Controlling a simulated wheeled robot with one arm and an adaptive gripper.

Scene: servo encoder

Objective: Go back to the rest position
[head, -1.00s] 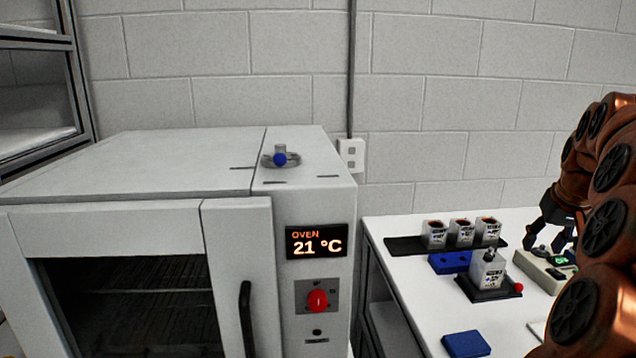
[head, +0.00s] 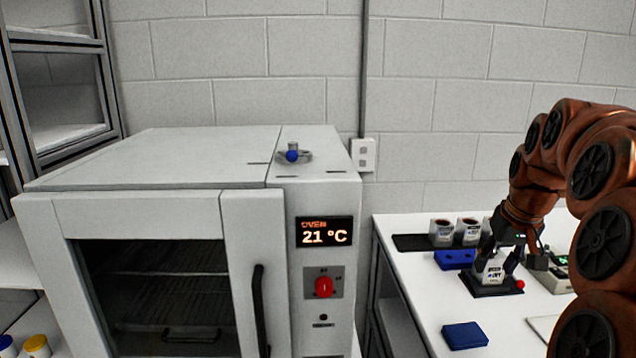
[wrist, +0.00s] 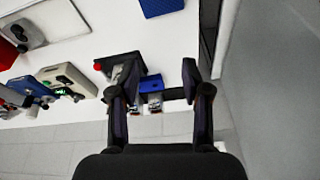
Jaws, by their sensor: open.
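My gripper (head: 505,257) is at the end of my orange-brown arm, over the white table on the right in the head view. Its fingers stand apart with nothing between them in the wrist view (wrist: 155,80). In the head view the gripper overlaps a white labelled cup (head: 489,268) on a black stand (head: 494,289); I cannot tell from this view how near it is. In the wrist view the black stand (wrist: 118,62) lies beyond the left finger.
Cups (head: 467,231) stand on a black strip behind blue blocks (head: 455,259). A grey device (head: 553,279) sits to the right. Another blue block (head: 464,335) lies at the table front. An oven (head: 150,215) reading 21 °C stands left of the table (head: 410,293).

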